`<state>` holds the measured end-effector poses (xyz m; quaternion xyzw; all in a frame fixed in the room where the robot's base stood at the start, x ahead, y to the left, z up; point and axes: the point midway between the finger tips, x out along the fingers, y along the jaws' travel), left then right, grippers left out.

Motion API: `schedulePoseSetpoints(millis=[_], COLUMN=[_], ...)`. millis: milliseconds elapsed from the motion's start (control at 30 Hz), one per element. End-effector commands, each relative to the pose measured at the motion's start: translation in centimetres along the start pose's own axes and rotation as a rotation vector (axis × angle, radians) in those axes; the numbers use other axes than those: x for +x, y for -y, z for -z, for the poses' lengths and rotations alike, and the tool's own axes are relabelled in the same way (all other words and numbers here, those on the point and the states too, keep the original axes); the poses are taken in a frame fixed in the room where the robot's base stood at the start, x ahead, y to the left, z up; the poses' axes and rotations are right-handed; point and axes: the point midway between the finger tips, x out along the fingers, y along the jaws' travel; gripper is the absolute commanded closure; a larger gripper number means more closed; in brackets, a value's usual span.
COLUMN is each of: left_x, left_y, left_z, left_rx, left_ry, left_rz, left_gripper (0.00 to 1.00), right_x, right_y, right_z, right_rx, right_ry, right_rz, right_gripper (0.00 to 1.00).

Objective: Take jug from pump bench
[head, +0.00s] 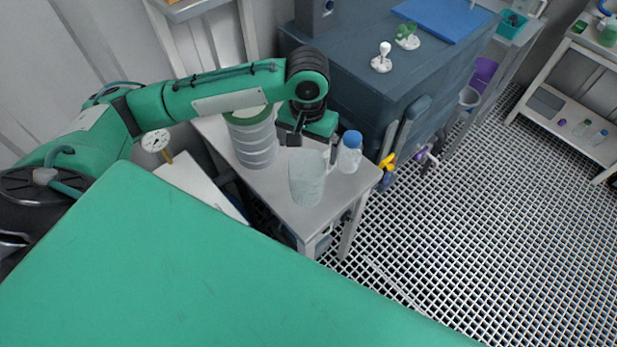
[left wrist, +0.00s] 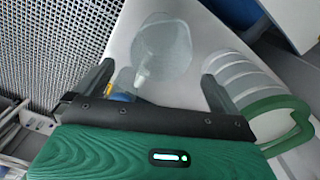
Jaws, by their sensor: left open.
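The jug (head: 306,180) is clear and faintly ribbed, and stands on the small pale pump bench (head: 272,186). My left gripper (head: 313,146) points down just behind the jug's top in the head view, with its fingers apart and nothing between them. In the left wrist view the jug (left wrist: 165,45) lies ahead of the open left gripper (left wrist: 157,73), its handle (left wrist: 142,77) turned toward the gap between the fingers. I cannot tell whether a finger touches it. My right gripper is not in view.
A clear bottle with a blue cap (head: 350,154) stands close to the right of the jug. A ribbed canister with a green lid (head: 252,143) stands to its left. A dark blue cabinet (head: 375,75) is behind the bench. Grating floor (head: 480,240) lies open at right.

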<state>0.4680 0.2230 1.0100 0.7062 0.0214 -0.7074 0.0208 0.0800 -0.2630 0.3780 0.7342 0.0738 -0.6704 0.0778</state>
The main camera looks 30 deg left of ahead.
Motion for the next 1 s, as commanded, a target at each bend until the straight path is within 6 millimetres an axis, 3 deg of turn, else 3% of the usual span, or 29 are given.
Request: schedulePoseSetpoints(millis=[133, 433, 700, 1000], left_x=[2.7, 5.2, 9.0, 9.6], left_y=[0.0, 0.0, 0.1, 0.1], left_z=[0.0, 0.0, 0.1, 0.1], left_rx=[0.0, 0.001, 0.002, 0.003], left_ry=[0.002, 0.0, 0.0, -0.003], left_rz=[0.0, 0.001, 0.001, 0.0], left_gripper=[0.0, 0.0, 0.0, 0.0], right_x=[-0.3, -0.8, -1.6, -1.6], right_y=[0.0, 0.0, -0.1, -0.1], right_z=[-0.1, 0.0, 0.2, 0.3], right_rx=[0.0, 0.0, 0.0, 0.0], right_ry=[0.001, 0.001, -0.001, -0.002], right_rz=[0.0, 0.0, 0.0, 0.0], right_gripper=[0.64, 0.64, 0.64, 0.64])
